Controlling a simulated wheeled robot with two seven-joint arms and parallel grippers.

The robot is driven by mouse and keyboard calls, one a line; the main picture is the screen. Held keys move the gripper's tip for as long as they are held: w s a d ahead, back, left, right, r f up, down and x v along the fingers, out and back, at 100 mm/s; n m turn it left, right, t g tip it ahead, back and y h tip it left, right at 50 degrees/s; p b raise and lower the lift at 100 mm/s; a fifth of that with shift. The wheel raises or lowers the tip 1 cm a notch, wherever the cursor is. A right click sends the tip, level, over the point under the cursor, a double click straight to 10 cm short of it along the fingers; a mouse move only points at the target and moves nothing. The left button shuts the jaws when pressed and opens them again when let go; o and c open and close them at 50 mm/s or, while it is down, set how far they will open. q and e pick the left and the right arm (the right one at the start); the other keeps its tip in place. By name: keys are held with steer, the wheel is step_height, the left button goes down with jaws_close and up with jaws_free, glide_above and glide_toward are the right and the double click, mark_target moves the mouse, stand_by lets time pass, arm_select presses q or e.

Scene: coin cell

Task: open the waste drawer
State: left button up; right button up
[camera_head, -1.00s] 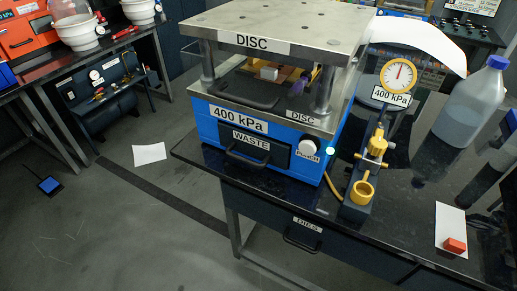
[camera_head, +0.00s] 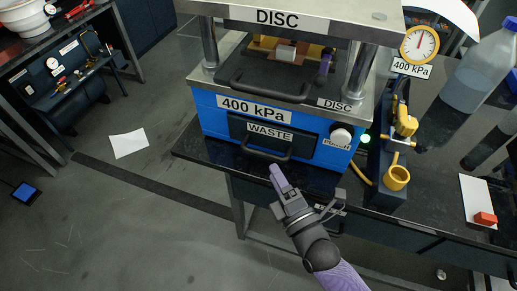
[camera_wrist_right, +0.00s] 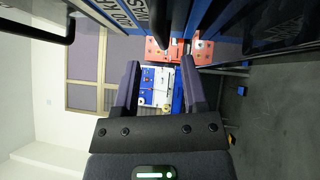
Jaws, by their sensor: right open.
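The waste drawer (camera_head: 240,128) is a dark panel labelled WASTE in the blue front of the press. It looks shut, its front close to the blue face. Its dark bar handle (camera_head: 263,153) runs along the lower front. My right gripper (camera_head: 279,172) is just in front of and below this handle, pointing at the press. In the right wrist view the two fingers (camera_wrist_right: 160,80) are apart with nothing held between them. A dark bar (camera_wrist_right: 161,25), seemingly the handle, shows ahead of the gap between the fingertips. Contact cannot be seen. My left gripper is out of view.
The press's upper plate (camera_head: 290,18) and a second dark handle (camera_head: 265,92) sit above the drawer. A knob (camera_head: 341,137), a green light and a yellow fitting (camera_head: 397,177) stand to the right. The floor in front is open.

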mark_target(264, 153)
steer(key=b+x, duration=0.1)
steer(key=x, duration=0.5)
steer(key=shift+w+a+f, duration=0.1)
steer(key=shift+w, duration=0.15)
steer(key=shift+c, duration=0.2)
jaws_close()
stand_by(0.8)
